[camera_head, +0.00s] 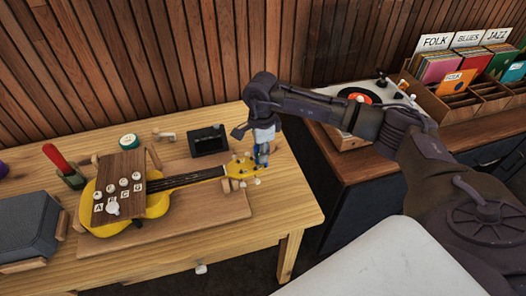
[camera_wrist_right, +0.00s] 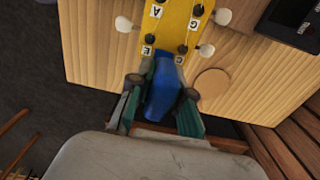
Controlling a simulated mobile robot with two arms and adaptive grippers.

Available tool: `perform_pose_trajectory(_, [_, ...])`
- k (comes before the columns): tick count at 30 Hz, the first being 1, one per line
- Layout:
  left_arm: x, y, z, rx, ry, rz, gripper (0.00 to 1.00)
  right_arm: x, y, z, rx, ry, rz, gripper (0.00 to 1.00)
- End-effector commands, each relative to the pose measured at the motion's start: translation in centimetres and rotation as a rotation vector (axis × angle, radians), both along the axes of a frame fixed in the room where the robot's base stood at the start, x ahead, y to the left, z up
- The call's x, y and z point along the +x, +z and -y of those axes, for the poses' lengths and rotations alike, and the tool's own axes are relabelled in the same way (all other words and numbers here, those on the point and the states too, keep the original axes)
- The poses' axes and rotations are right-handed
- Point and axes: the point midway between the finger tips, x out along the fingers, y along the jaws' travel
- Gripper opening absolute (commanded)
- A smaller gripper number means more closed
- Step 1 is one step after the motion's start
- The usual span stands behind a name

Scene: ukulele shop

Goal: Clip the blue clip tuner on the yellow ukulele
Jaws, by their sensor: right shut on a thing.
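The yellow ukulele (camera_head: 152,206) lies flat on a wooden board on the table, its neck pointing right. Its yellow headstock (camera_head: 240,168) with white tuning pegs also shows in the right wrist view (camera_wrist_right: 180,22). My right gripper (camera_head: 263,160) is over the headstock end. It is shut on the blue clip tuner (camera_wrist_right: 165,88), which sits between the green-padded fingers. The tuner's upper end overlaps the headstock's tip in the right wrist view; whether it grips the wood I cannot tell. The tuner is mostly hidden by my gripper in the head view. My left gripper is not in view.
A wooden cover with lettered knobs (camera_head: 125,180) lies over the ukulele's body. A black device (camera_head: 208,141), a green-and-white round tin (camera_head: 129,141) and a red-handled tool (camera_head: 62,164) stand behind it. A grey box (camera_head: 25,232) is at left. A record player (camera_head: 360,100) is on the right counter.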

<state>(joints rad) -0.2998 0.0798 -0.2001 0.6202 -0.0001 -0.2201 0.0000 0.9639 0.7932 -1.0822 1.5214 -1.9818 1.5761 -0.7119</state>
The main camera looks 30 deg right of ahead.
Motion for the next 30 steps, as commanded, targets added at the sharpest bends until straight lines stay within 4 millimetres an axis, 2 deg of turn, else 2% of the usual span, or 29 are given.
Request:
perform_pose_trajectory(8, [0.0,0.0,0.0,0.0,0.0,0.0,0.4,0.0,0.0,0.0,0.0,0.0,0.001,0.0])
perform_pose_trajectory(9, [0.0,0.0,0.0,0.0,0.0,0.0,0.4,0.0,0.0,0.0,0.0,0.0,0.001,0.21])
perform_pose_trajectory(14, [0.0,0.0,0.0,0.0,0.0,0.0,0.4,0.0,0.0,0.0,0.001,0.0,0.001,0.47])
perform_pose_trajectory(24, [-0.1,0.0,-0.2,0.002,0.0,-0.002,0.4,0.0,0.2,0.0,0.001,0.0,0.001,0.48])
perform_pose_trajectory(26, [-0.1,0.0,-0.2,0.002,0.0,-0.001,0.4,0.1,0.7,0.0,0.001,0.0,0.002,0.48])
perform_pose_trajectory(30, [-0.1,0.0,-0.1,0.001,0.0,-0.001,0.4,0.1,2.8,0.0,0.001,0.001,0.005,0.48])
